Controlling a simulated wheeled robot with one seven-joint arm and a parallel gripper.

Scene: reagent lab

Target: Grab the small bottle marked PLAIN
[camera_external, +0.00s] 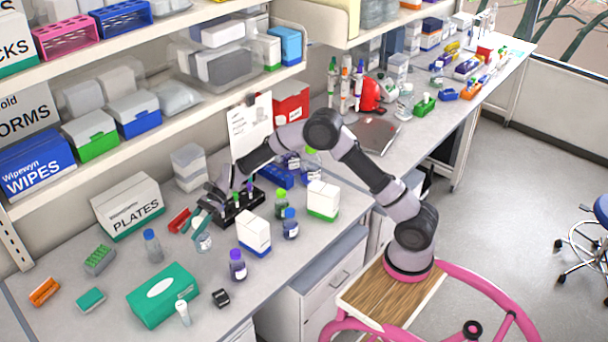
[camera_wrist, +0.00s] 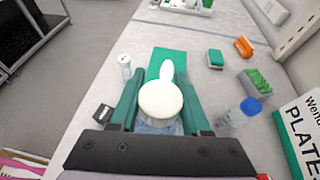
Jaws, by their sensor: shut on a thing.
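My gripper (camera_wrist: 160,108) is shut on a small clear bottle with a round white cap (camera_wrist: 160,99); its green fingers stand on either side of the cap. In the outside view the same bottle (camera_external: 203,243) is upright below my gripper (camera_external: 201,222), over the bench behind the green tissue box. Its label is too small to read, so I cannot confirm PLAIN. Whether its base touches the bench is unclear.
The green tissue box (camera_external: 160,297), a blue-capped bottle (camera_external: 153,247), a purple-capped bottle (camera_external: 238,267) and a white and blue box (camera_external: 253,236) stand around it. A black rack (camera_external: 233,211) is close behind. The PLATES box (camera_external: 128,207) stands at the wall.

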